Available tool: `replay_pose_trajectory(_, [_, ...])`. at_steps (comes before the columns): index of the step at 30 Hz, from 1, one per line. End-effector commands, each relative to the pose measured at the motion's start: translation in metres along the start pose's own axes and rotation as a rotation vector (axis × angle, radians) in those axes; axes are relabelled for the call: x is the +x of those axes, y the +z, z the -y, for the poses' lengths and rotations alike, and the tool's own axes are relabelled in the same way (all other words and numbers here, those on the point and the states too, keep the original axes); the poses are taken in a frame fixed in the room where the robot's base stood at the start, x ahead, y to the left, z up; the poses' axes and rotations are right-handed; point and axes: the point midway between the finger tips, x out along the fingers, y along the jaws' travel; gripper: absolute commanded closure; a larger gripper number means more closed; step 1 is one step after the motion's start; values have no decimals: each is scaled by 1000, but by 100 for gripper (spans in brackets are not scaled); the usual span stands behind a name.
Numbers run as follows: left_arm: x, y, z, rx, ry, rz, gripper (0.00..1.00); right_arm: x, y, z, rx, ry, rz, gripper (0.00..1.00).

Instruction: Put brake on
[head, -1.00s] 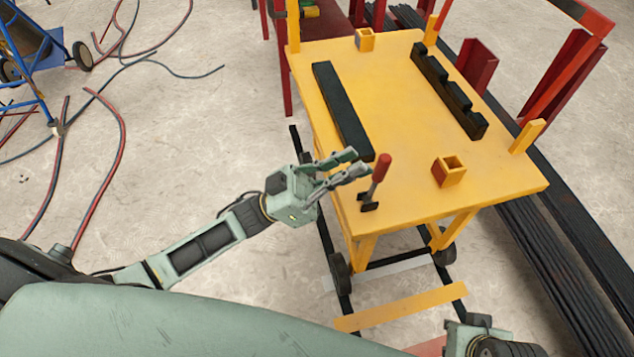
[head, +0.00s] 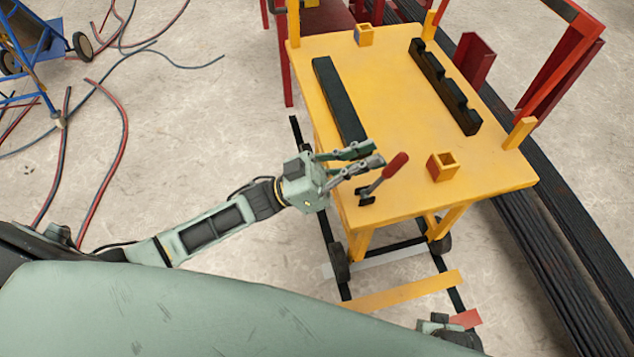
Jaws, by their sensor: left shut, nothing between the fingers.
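The brake lever has a red handle (head: 396,165) on a thin metal rod with a black base (head: 367,197). It stands at the near left corner of the yellow cart's top (head: 400,110) and leans to the right. The lower fingertip is right beside the lever's rod, just left of the red handle. I cannot tell whether it touches the rod.
A black bar (head: 340,100) and a notched black rack (head: 445,85) lie on the cart top. A small square yellow socket (head: 442,166) sits right of the lever. Long dark rebars (head: 550,250) lie on the floor at right. Hoses (head: 115,150) cross the floor at left.

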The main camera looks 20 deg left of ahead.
Motion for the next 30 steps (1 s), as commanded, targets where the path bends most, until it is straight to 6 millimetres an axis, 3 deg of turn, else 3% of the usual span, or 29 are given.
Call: replay_pose_trajectory(30, [9, 2, 2, 0, 0, 0, 100, 5, 3, 0, -1, -1, -1, 100])
